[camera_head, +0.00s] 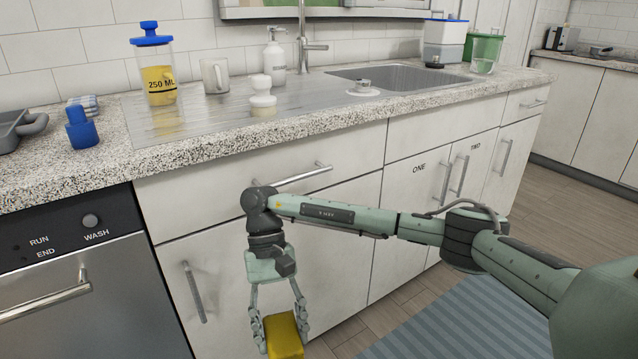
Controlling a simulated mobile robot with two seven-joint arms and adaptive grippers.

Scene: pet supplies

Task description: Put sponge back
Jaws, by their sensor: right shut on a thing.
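A yellow sponge (283,337) hangs at the lower middle of the head view. My right gripper (281,314) points down and is shut on it, with a finger on each side. The sponge is below counter height, in front of the white cabinet fronts, and its lower end is cut off by the picture edge. My left gripper is not in view.
The sink (395,77) is behind. A dishwasher (90,300) stands at left. A striped rug (450,320) lies at right.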

